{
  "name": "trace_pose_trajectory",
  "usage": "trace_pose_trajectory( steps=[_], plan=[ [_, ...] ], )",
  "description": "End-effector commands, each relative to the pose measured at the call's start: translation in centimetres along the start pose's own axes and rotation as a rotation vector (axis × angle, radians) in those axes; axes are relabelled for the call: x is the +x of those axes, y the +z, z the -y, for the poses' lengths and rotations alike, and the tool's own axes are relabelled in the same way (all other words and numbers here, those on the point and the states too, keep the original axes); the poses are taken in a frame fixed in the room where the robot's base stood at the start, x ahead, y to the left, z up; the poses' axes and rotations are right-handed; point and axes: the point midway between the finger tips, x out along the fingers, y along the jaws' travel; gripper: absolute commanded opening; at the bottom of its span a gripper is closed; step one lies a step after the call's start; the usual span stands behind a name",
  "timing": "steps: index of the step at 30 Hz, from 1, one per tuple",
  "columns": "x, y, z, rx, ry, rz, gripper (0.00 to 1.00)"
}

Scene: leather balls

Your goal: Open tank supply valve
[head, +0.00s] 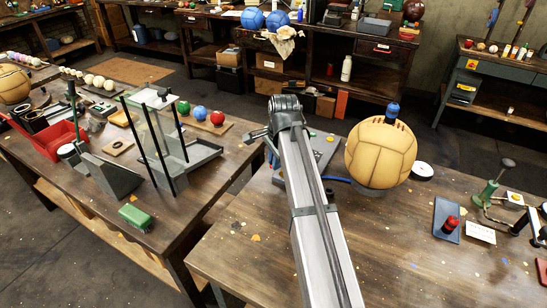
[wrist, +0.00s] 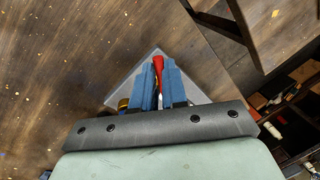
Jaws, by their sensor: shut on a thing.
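A red lever (wrist: 158,64), which looks like the valve handle, stands between the blue fingers of my gripper (wrist: 160,72) in the wrist view. The fingers are shut on it. It rises over a light grey plate (wrist: 122,91), and a brass-coloured part (wrist: 123,104) shows left of the fingers. The valve body and the lever's lower end are hidden by my gripper. In the head view, the grey plate (head: 322,146) lies beside my arm, which hides the lever and fingers. No tank can be made out for certain.
A tan leather ball (head: 381,153) stands close right of the plate, with a blue hose (head: 337,180) near it. A red-knobbed device (head: 451,224) sits farther right. The front of the wooden bench (head: 400,250) is clear. A gap separates it from the left table (head: 185,215).

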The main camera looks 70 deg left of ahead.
Motion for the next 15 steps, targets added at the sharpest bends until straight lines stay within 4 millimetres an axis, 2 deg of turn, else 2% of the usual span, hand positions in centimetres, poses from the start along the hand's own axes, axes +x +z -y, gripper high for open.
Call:
trace_pose_trajectory(
  steps=[15],
  plan=[
    [-0.4,-0.7,-1.8,-0.417,0.000,0.083,0.00]
  ],
)
